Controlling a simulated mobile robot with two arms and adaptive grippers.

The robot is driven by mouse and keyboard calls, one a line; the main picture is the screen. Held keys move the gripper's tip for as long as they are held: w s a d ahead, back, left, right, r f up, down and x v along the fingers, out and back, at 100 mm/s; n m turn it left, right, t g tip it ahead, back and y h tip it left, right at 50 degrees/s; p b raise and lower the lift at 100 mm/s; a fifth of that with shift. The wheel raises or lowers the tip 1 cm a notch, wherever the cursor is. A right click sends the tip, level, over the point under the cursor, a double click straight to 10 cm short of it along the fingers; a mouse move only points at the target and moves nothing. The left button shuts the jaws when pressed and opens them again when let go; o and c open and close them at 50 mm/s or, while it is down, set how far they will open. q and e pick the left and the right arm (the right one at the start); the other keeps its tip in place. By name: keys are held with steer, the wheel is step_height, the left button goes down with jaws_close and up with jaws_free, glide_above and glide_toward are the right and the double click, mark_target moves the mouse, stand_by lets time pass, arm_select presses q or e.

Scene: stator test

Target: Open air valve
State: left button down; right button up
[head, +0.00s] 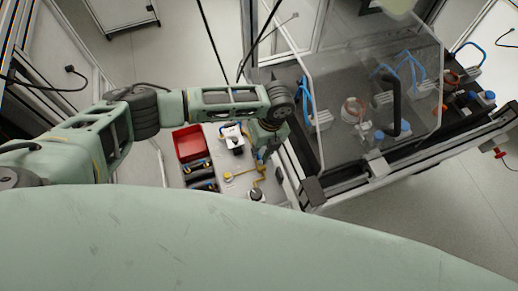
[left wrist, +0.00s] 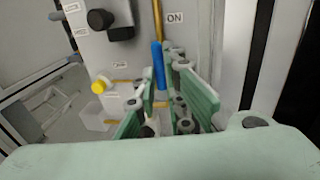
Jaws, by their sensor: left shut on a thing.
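The air valve's blue handle (left wrist: 158,66) stands upright in the left wrist view, in line with a yellow pipe (left wrist: 157,20) and beside an "ON" label (left wrist: 175,18). My left gripper (left wrist: 170,88) has its green fingers on either side of the handle and is shut on it. The fingers hide the handle's lower end and the valve body. In the head view my left gripper (head: 262,153) reaches down to the light panel (head: 207,133) near the yellow piping (head: 240,174); the handle is hard to make out there. My right gripper is not in view.
A red bin (head: 189,143) sits on the panel's left side. A black knob (head: 256,195) is near its front edge. A clear-covered enclosure (head: 335,75) with blue hoses stands close at the right. A yellow knob (left wrist: 99,87) lies left of the gripper.

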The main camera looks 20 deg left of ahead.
arm_select(q)
steer(key=shift+a, duration=0.1)
steer(key=c, duration=1.9)
jaws_free()
steer(key=shift+s+r, duration=0.1)
steer(key=shift+s, duration=0.05)
steer(key=shift+r, duration=0.15)
steer(key=r, duration=0.4)
steer(key=w+d+r, duration=0.1)
steer(key=r, duration=0.2)
steer(key=shift+d, duration=0.1)
steer(key=shift+s+f, duration=0.1)
steer(key=shift+s, duration=0.05)
